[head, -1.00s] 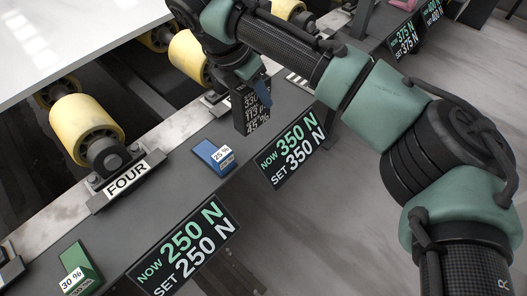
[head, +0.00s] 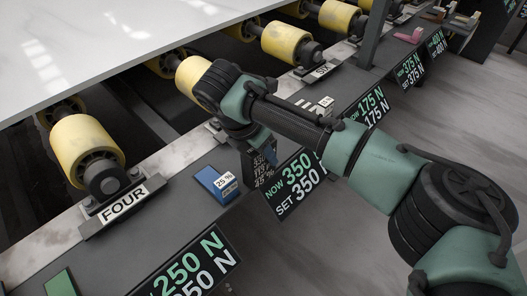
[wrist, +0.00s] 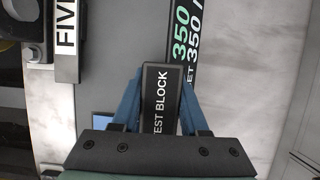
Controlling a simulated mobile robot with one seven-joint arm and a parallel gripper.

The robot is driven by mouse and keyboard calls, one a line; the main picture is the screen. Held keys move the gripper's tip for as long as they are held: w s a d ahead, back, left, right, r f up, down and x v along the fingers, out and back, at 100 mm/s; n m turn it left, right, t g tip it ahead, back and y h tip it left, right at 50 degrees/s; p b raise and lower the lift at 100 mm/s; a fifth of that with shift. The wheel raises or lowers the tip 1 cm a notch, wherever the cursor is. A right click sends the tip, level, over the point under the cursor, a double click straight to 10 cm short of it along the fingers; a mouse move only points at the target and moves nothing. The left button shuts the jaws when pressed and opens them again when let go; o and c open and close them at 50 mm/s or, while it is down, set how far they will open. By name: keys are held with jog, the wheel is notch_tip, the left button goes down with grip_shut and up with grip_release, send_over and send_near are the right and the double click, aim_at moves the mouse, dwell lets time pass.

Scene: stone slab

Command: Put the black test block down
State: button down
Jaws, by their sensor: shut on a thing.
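My gripper (head: 266,148) is shut on the black test block (head: 257,164), which hangs below it upright in the head view. In the wrist view the block (wrist: 160,95) shows white TEST BLOCK lettering and sits between my two blue fingers. In the head view the block is over or at the outer edge of the grey ledge (head: 180,215), just left of the 350 N sign (head: 297,187). I cannot tell whether its bottom touches the ledge.
A blue block (head: 212,182) with a percent label lies on the ledge left of the test block. A green block (head: 62,284) is at lower left. Yellow rollers (head: 85,150) and a white slab (head: 110,45) lie behind. A FIVE plate (wrist: 67,40) shows in the wrist view.

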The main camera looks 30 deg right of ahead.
jog(key=shift+c, duration=2.1)
grip_release()
jog(key=shift+f, duration=0.1)
jog(key=p+v, duration=0.3)
jog(key=v, duration=0.9)
